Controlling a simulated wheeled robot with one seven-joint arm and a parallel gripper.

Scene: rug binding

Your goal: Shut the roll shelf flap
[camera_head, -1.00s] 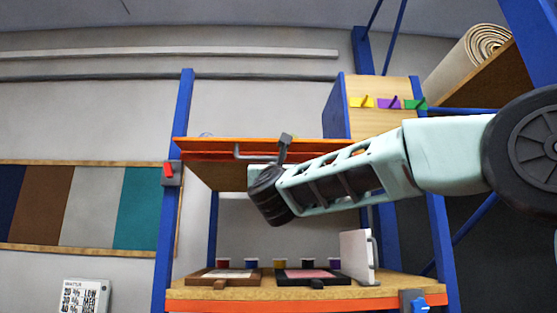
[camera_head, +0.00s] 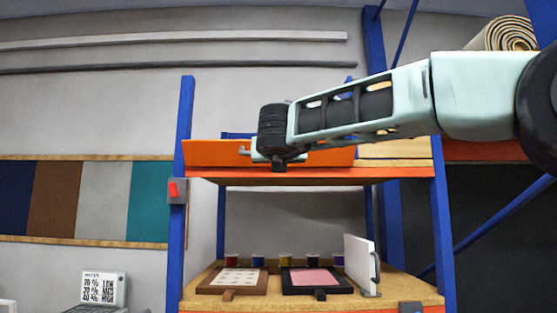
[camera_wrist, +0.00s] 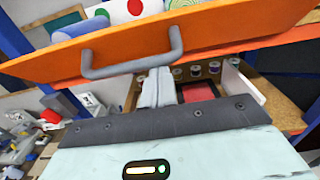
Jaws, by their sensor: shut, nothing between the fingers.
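The roll shelf flap (camera_head: 215,153) is an orange panel at the front of the rack's upper shelf. It is raised and shows its front face, and I cannot tell whether it is fully shut. Its grey bar handle (camera_wrist: 132,62) shows in the wrist view; in the head view only its left end shows beside my gripper (camera_head: 278,164). My gripper is in front of the flap. In the wrist view its fingers (camera_wrist: 158,88) are shut and empty, near the flap's lower edge below the handle. Whether they touch the flap is unclear.
Several rolls (camera_wrist: 112,15) lie behind the flap. Blue rack posts (camera_head: 182,200) stand on both sides.

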